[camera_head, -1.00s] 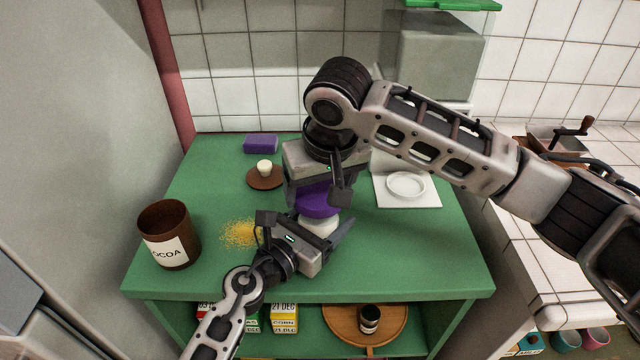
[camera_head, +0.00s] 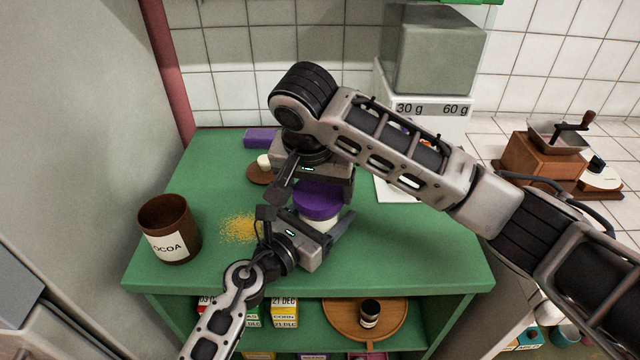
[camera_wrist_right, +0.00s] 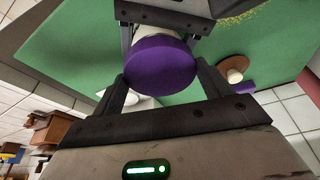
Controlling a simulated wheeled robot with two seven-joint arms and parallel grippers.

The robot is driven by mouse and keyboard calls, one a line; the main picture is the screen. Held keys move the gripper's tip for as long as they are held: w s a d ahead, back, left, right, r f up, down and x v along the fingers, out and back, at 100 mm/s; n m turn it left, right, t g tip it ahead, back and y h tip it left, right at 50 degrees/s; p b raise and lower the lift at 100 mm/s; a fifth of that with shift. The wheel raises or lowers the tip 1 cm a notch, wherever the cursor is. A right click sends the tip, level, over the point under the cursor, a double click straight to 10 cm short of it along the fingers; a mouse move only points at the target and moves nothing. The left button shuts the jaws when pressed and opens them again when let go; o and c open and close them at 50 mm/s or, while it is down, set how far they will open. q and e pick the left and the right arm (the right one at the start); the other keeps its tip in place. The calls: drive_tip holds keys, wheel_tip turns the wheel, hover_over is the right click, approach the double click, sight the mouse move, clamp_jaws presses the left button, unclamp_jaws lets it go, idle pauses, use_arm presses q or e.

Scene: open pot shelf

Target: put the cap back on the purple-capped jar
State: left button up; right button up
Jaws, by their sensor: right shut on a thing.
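The purple cap (camera_head: 318,203) is between the fingers of my right gripper (camera_head: 310,190), which is shut on it from above. It also shows in the right wrist view (camera_wrist_right: 160,68). The white jar (camera_head: 320,224) is directly below the cap, upright on the green top. The cap sits level over the jar's mouth; I cannot tell whether it is fully seated. My left gripper (camera_head: 305,222) has its fingers on both sides of the jar body and appears shut on it. Part of the jar is hidden by the cap and the left gripper.
A brown cocoa tin (camera_head: 170,228) stands at the left, beside spilled yellow grains (camera_head: 238,228). A purple block (camera_head: 260,137) and a brown disc with a pale knob (camera_head: 262,175) lie behind. A scale (camera_head: 430,108) stands at the back right. The top's front right is clear.

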drive_tip(key=m, duration=0.3)
drive_tip(key=m+h, duration=0.1)
drive_tip(key=m, duration=0.2)
drive_tip(key=shift+w+a+r+g+h, duration=0.1)
drive_tip(key=shift+a+r+g+h, duration=0.1)
drive_tip(key=shift+g+h, duration=0.15)
drive_tip(key=m+g, duration=0.1)
drive_tip(key=m, duration=0.4)
drive_tip(key=shift+w+f+h, duration=0.1)
drive_tip(key=shift+w+h, duration=0.05)
drive_tip(key=shift+h, duration=0.2)
drive_tip(key=m+g, duration=0.1)
drive_tip(key=m, duration=0.1)
drive_tip(key=m+g, duration=0.1)
drive_tip(key=m, duration=0.2)
drive_tip(key=shift+w, duration=0.15)
drive_tip(key=m+g, duration=0.1)
drive_tip(key=m, duration=0.3)
drive_tip(key=o, duration=0.9)
drive_tip(key=shift+f, duration=0.1)
drive_tip(key=shift+o, duration=0.2)
